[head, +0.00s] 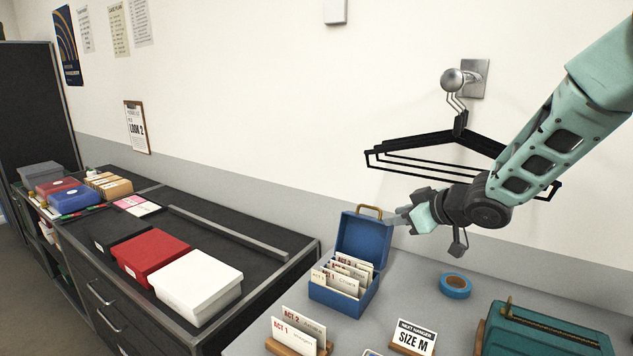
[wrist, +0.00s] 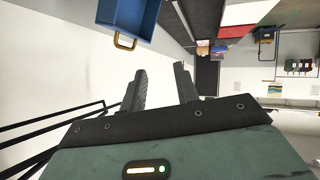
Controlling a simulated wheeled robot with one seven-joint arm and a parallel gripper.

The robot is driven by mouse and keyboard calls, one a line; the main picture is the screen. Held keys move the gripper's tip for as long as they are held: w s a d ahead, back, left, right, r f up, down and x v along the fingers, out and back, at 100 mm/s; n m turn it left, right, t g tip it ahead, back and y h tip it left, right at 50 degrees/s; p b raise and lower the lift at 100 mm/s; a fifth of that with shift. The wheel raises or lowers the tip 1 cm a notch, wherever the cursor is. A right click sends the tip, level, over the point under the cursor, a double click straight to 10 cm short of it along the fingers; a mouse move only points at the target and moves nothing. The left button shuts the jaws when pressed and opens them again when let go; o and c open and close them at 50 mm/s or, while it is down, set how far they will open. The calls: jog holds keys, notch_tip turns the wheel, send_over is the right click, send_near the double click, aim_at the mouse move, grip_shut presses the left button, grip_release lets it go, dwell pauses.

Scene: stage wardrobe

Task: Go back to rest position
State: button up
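My gripper (head: 393,221) is at the end of my teal arm, which reaches in from the upper right of the head view. It is in the air at the upper right of an open blue card box (head: 338,294), in front of the wall. In the wrist view the two dark fingers (wrist: 160,88) stand apart with nothing between them. The blue box (wrist: 117,15) shows at the top of that view with its brass handle. Black hangers (head: 440,142) hang on a wall knob, partly behind my arm; they also show at the left of the wrist view (wrist: 45,122).
On the grey table are card holders (head: 297,334), a "SIZE M" sign (head: 414,338), blue tape (head: 455,286) and a teal machine (head: 545,330). The dark cabinet at left bears a white box (head: 197,283) and a red box (head: 152,256). The wall is close behind my gripper.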

jog(key=s+a+f+g+h, duration=0.1)
jog(key=s+g+h, duration=0.1)
jog(key=s, duration=1.1)
jog(key=s+a+f+m+g+h+b, duration=0.1)
jog(key=s+g, duration=0.3)
jog(key=s, duration=1)
jog(key=s+a+f+g+h, duration=0.2)
jog(key=s+a+g+h, duration=0.1)
jog(key=s, duration=1)
jog(key=shift+s+a+m+g, duration=0.2)
jog(key=shift+s+m+g, duration=0.1)
jog(key=shift+s+g, duration=0.1)
